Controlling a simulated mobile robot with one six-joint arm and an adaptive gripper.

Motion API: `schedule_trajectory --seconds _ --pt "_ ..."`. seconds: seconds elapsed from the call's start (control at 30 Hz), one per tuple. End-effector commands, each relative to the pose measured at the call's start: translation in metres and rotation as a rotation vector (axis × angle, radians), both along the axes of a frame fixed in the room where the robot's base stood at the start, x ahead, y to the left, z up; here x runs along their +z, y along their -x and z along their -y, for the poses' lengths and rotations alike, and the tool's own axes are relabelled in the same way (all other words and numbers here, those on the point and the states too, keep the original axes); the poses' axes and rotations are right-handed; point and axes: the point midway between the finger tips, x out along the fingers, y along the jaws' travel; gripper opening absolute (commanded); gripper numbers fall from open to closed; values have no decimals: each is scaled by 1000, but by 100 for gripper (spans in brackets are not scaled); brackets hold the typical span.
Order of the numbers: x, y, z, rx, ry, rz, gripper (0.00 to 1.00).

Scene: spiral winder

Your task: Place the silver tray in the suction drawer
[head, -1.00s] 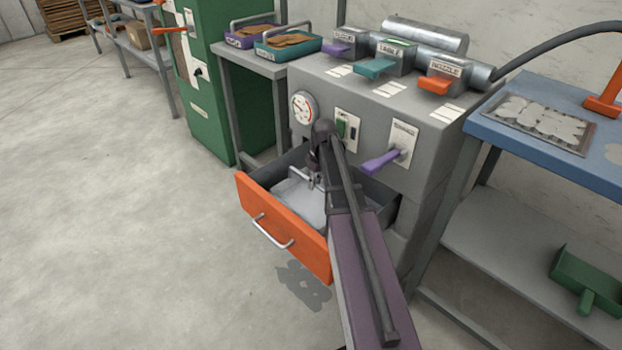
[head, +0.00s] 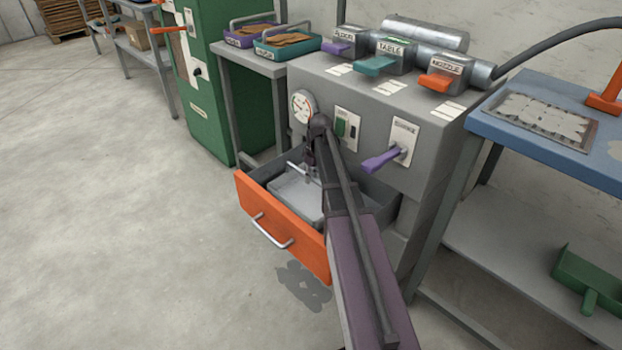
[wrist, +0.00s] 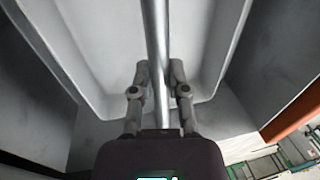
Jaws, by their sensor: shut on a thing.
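The silver tray (head: 292,195) is inside the open suction drawer (head: 262,205), which has an orange front and grey walls. The tray looks roughly level, with its rim near the height of the drawer walls; I cannot tell whether it touches the drawer floor. My gripper (head: 313,178) is over the tray, shut on its bar handle. In the wrist view, the two fingers (wrist: 158,80) close around the handle (wrist: 156,40), with the tray's pale interior (wrist: 195,45) below. My arm hides the drawer's right part in the head view.
The grey machine (head: 330,90) rises behind the drawer, with a gauge (head: 302,106) and a purple lever (head: 381,160) close to my arm. A blue-topped bench (head: 550,135) stands at right. A green cabinet (head: 220,90) stands at left. Open floor lies at front left.

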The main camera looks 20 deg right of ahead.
Motion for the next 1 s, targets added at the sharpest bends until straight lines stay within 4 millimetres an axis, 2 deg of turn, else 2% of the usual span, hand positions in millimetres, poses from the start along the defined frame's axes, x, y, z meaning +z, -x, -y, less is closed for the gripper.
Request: schedule_trajectory --seconds 0.27,0.3,0.37,0.4,1.0 --pt "-4 0 0 0 0 0 0" --pt "-2 0 0 0 0 0 33" --pt "-2 0 0 0 0 0 51" --pt "-2 0 0 0 0 0 55" --pt "4 0 1 0 0 0 55"
